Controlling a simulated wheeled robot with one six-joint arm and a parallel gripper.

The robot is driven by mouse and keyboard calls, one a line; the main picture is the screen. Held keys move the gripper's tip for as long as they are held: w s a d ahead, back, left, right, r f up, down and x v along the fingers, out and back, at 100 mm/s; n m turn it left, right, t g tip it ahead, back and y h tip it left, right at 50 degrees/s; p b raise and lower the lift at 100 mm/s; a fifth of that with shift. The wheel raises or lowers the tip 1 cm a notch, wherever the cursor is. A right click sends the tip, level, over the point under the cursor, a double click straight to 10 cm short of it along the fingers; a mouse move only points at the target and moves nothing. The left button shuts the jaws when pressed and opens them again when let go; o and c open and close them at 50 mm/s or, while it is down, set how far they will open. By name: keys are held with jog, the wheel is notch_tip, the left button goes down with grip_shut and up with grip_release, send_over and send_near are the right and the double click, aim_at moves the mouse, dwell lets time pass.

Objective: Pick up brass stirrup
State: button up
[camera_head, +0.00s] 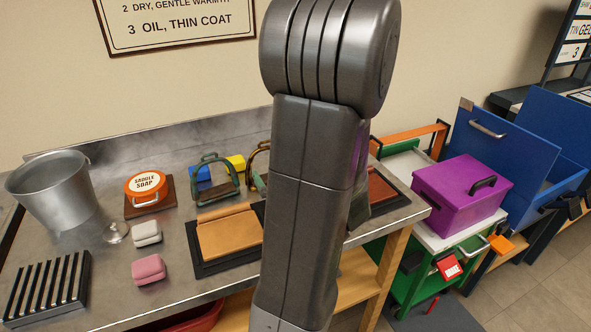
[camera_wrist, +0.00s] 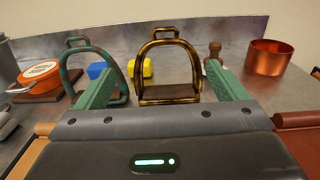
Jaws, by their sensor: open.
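The brass stirrup (camera_wrist: 168,65) stands upright on the metal bench, between and just beyond my open gripper's fingers in the wrist view. It has a dark tread at the bottom and a small loop on top. In the head view only part of the brass stirrup (camera_head: 256,160) shows, beside my arm. My gripper (camera_wrist: 168,90) has its two green fingers spread apart, with nothing held. A green, weathered stirrup (camera_wrist: 94,68) stands just left of it, behind the left finger. My gripper is mostly hidden behind my arm in the head view.
Blue (camera_head: 199,178) and yellow (camera_head: 236,162) blocks stand behind the stirrups. A saddle soap tin (camera_head: 145,184) sits at the left. A copper pot (camera_wrist: 268,58) stands at the right in the wrist view. Tan leather (camera_head: 225,234) lies in front. A purple box (camera_head: 450,195) is on the cart.

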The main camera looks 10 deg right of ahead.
aim_at(264, 143)
jog(key=x, duration=0.4)
jog(key=p+x, duration=0.1)
jog(key=x, duration=0.4)
jog(key=p+x, duration=0.1)
jog(key=x, duration=0.4)
jog(key=shift+w+d+r, duration=0.15)
jog(key=shift+d+r, duration=0.1)
jog(key=shift+d, duration=0.15)
jog(key=c, duration=1.6)
jog(key=shift+r, duration=0.1)
